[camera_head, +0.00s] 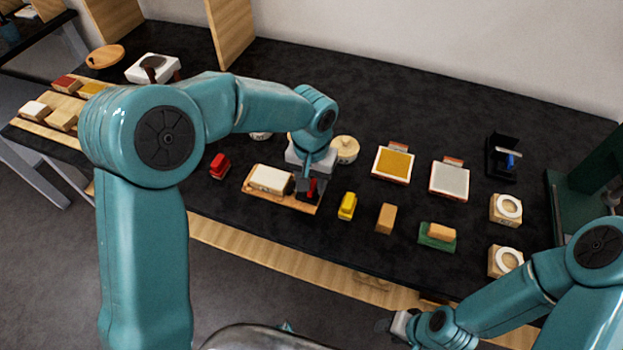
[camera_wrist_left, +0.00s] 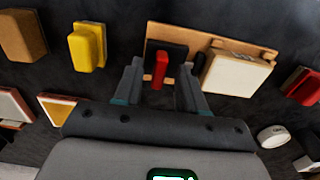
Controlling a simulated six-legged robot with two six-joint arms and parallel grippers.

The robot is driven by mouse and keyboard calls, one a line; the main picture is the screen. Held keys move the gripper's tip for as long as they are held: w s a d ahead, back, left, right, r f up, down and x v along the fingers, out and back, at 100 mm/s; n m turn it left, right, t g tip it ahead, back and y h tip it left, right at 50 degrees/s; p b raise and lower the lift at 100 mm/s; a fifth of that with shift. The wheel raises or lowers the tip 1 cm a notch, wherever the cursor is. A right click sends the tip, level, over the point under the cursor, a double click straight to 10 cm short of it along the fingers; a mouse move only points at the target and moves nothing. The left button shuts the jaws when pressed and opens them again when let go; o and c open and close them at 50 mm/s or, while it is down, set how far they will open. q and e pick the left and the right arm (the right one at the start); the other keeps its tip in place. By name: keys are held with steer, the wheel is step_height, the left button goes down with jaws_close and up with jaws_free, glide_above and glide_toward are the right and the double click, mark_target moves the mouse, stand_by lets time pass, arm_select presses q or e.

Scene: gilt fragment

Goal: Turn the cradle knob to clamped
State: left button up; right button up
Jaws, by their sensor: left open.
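The cradle is a wooden board (camera_head: 297,203) holding a cream block (camera_head: 270,179), with the red knob (camera_head: 312,187) on a black base at its right end. In the left wrist view the board (camera_wrist_left: 212,38) carries the upright red knob (camera_wrist_left: 160,68) on its black base (camera_wrist_left: 174,50) and the cream block (camera_wrist_left: 236,74). My left gripper (camera_wrist_left: 160,77) is open, with one finger on each side of the red knob. Gaps show between knob and fingers; contact is not visible. My right gripper (camera_head: 393,326) is low in the head view, its jaws unclear.
A red block (camera_head: 220,166) lies left of the cradle. A yellow block (camera_head: 347,206), a brown block (camera_head: 386,218) and a green-based block (camera_head: 437,237) stand to the right. A round cream pot (camera_head: 345,149) stands behind. The dark table (camera_head: 330,246) is bare along its front.

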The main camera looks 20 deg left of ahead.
arm_select(q)
steer(key=shift+w, duration=0.15)
jaws_close()
